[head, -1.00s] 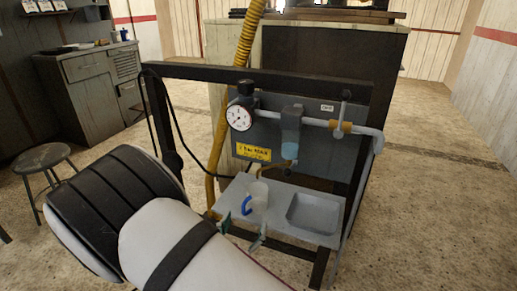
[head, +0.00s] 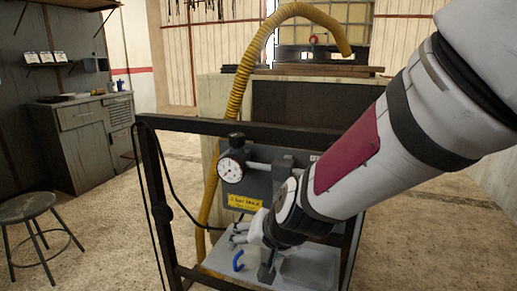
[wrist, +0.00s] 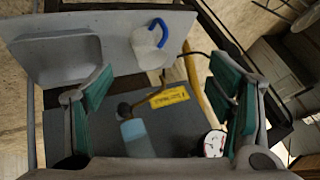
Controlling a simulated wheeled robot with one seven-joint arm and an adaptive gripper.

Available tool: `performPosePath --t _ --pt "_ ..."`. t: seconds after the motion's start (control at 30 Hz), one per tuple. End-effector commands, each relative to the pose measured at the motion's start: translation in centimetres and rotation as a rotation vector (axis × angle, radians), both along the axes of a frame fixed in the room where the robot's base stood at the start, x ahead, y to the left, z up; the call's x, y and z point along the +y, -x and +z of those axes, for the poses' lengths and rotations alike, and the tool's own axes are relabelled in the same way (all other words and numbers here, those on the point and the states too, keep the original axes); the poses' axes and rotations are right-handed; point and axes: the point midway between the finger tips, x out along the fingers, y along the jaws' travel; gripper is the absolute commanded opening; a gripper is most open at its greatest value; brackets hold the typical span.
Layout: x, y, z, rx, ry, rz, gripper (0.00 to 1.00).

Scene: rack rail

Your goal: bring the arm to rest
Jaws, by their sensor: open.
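My arm reaches in from the upper right of the head view, down across the front of the rack panel. My gripper (wrist: 165,92) is open and empty, its green-padded fingers wide apart in the wrist view. In the head view my gripper (head: 250,245) is over the rack's grey shelf, partly hidden by my wrist.
The rack's dark frame (head: 235,126) carries a gauge (head: 231,167) and a panel with a yellow label (head: 244,202). The shelf (wrist: 115,30) has a basin (wrist: 60,58). A yellow hose (head: 237,95) arches behind. A stool (head: 26,207) and cabinet (head: 88,145) stand left.

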Motion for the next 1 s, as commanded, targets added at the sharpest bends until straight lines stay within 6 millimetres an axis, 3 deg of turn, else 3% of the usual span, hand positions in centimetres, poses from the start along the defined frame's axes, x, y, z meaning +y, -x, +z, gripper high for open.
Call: performPosePath --t 0.1,0.3,0.6,0.9,1.0 --pt "-2.9 3.6 2.8 0.057 0.010 0.067 0.75" --pt "-8.2 11.3 5.6 0.174 0.089 0.161 0.75" --pt "-15.5 22.5 7.0 0.354 0.250 0.194 0.75" --pt "-19.7 30.6 7.4 0.500 0.362 0.149 0.75" --pt "-19.5 30.1 9.2 0.482 0.360 0.154 0.75"
